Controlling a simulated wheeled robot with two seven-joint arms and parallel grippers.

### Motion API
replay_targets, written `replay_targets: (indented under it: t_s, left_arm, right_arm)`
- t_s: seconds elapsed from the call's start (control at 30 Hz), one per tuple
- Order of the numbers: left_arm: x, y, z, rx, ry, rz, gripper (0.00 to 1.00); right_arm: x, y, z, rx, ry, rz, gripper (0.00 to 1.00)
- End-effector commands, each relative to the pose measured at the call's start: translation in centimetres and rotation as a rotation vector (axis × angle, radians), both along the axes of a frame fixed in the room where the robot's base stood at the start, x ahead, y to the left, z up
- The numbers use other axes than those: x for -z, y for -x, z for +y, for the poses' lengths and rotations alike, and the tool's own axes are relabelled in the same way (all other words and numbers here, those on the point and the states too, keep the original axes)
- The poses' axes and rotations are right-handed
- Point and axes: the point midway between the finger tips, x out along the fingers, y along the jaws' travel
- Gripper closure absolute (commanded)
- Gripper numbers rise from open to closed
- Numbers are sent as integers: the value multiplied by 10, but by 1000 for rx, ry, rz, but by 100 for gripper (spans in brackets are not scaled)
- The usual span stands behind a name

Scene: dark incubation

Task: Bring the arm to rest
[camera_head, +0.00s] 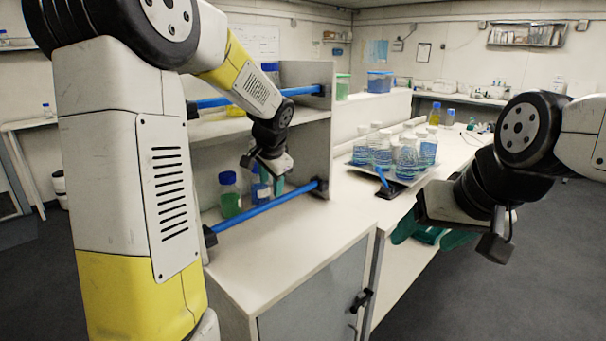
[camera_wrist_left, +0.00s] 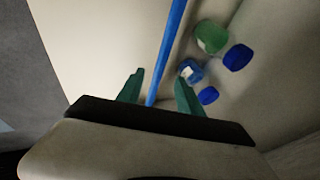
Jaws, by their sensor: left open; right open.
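My left arm comes in from the left. Its gripper (camera_head: 268,182) hangs inside the shelf unit, close to the blue-liquid bottle (camera_head: 260,190). In the left wrist view the green fingers of this gripper (camera_wrist_left: 159,94) stand apart, with the blue rail (camera_wrist_left: 168,45) showing between them and no object held. My right gripper (camera_head: 432,236) is at the right, in front of the long bench, with its green fingers spread and nothing seen between them. A green-liquid bottle (camera_head: 230,204) with a blue cap stands on the lower shelf; it also shows in the left wrist view (camera_wrist_left: 211,36).
Blue rails cross the shelf fronts, the lower one (camera_head: 262,210) close to my left gripper. A tray (camera_head: 402,180) of several blue-patterned bottles stands on the bench behind my right gripper. The cabinet top (camera_head: 290,255) in front is clear.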

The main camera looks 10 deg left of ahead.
Motion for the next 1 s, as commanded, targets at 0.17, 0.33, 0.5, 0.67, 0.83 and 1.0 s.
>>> replay_targets:
  t_s: [0.17, 0.33, 0.5, 0.67, 0.83, 1.0]
  left_arm:
    - [-30, 58, 4, -116, 151, -21, 57]
    - [-53, 141, -3, -257, 341, -33, 57]
    - [-60, 215, -16, -374, 500, -43, 57]
    - [-57, 260, -28, -448, 594, -47, 57]
    - [-53, 278, -34, -476, 631, -46, 57]
    - [-53, 278, -34, -477, 633, -45, 57]
  right_arm:
    - [0, 0, 0, 0, 0, 0, 31]
    - [0, 0, 0, 0, 0, 0, 31]
    - [0, 0, 0, 0, 0, 0, 31]
    - [0, 0, 0, 0, 0, 0, 31]
    - [0, 0, 0, 0, 0, 0, 31]
    - [0, 0, 0, 0, 0, 0, 31]
